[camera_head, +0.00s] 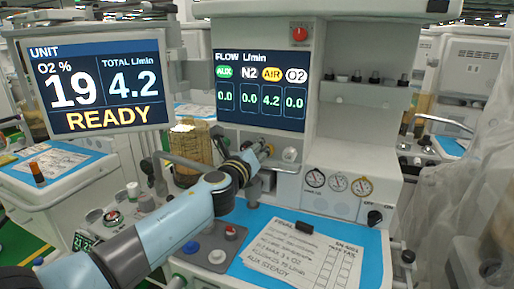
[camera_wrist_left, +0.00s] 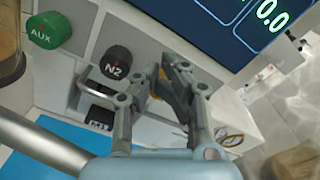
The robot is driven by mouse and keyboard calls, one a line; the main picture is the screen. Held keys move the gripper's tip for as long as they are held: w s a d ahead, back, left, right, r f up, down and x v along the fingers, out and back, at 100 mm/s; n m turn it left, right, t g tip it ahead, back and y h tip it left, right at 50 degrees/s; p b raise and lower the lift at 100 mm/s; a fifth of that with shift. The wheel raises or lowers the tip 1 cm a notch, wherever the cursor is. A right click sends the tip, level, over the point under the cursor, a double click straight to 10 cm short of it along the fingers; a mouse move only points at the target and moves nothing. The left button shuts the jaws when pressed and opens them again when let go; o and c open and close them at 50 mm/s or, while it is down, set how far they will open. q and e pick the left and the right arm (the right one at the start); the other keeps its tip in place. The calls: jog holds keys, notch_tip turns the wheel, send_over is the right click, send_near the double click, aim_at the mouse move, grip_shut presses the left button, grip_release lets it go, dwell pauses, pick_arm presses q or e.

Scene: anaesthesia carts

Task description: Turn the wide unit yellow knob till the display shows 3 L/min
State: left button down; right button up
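The yellow knob (camera_head: 266,150) sits on the panel under the flow display. In the left wrist view only a sliver of the yellow knob (camera_wrist_left: 157,89) shows between my fingers. My left gripper (camera_head: 257,153) reaches it from the left front. In the wrist view the fingertips of my left gripper (camera_wrist_left: 161,72) lie on either side of the yellow, partly parted; whether they press on it is hidden. The flow display (camera_head: 262,90) reads 4.2 under the yellow AIR label and 0.0 under AUX, N2 and O2. The unit screen (camera_head: 98,84) reads O2 19 %, total 4.2 L/min, READY. My right gripper is out of view.
The white knob (camera_head: 289,154) is close at the right. The black N2 knob (camera_wrist_left: 118,62) and green AUX knob (camera_wrist_left: 48,30) are at the left. Three gauges (camera_head: 337,183) sit lower right. A checklist sheet (camera_head: 296,252) lies on the blue mat (camera_head: 372,262) below.

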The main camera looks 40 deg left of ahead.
pick_arm(q)
jog(key=shift+d+f, duration=0.1)
jog(key=shift+f, duration=0.05)
jog(key=shift+d, duration=0.3)
dwell(0.4)
jog(key=shift+r, duration=0.25)
jog(key=shift+w+a+r+p, duration=0.1)
jog(key=shift+r+p, duration=0.2)
jog(key=shift+p, duration=0.05)
jog(key=shift+p+v, duration=0.35)
jog(key=shift+v, duration=2.65)
jog(key=shift+a, duration=0.15)
